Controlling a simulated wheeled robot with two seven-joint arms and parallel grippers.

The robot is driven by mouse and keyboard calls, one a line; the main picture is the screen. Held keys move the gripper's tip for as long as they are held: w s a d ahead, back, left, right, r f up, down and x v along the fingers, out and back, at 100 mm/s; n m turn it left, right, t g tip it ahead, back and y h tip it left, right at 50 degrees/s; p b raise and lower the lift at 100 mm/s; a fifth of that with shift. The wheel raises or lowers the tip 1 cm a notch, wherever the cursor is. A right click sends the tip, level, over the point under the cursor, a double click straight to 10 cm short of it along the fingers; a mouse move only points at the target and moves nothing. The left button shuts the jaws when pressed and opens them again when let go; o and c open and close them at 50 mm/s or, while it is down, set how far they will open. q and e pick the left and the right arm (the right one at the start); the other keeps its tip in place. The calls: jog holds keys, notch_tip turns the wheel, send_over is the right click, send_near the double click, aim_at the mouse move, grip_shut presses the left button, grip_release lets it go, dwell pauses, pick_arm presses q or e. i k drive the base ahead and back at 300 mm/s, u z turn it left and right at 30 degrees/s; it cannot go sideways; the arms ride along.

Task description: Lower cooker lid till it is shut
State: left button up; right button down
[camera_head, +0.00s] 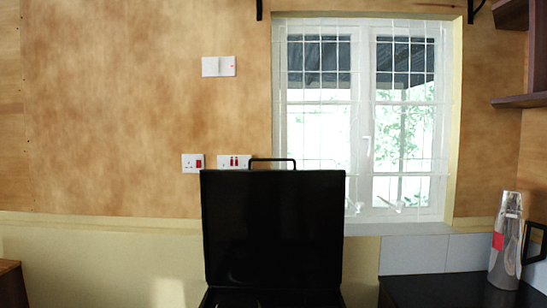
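The black cooker lid (272,228) stands raised, close to upright, in the lower middle of the head view. A thin black handle (273,160) sticks up from its top edge. Below it, a dark strip of the cooker top (235,299) shows at the bottom edge of the picture. The rest of the cooker is out of the picture. Neither of my grippers is in view.
A dark counter (440,290) stands to the right, with a shiny metal vessel (506,240) with a black handle on it. A barred window (365,120) and wall sockets (234,161) are behind the lid. A brown wooden edge (12,285) shows at lower left.

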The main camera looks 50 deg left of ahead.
aim_at(262, 227)
jog(key=k, duration=1)
jog(key=u, duration=1.55)
jog(key=i, duration=0.5)
jog(key=u, duration=0.1)
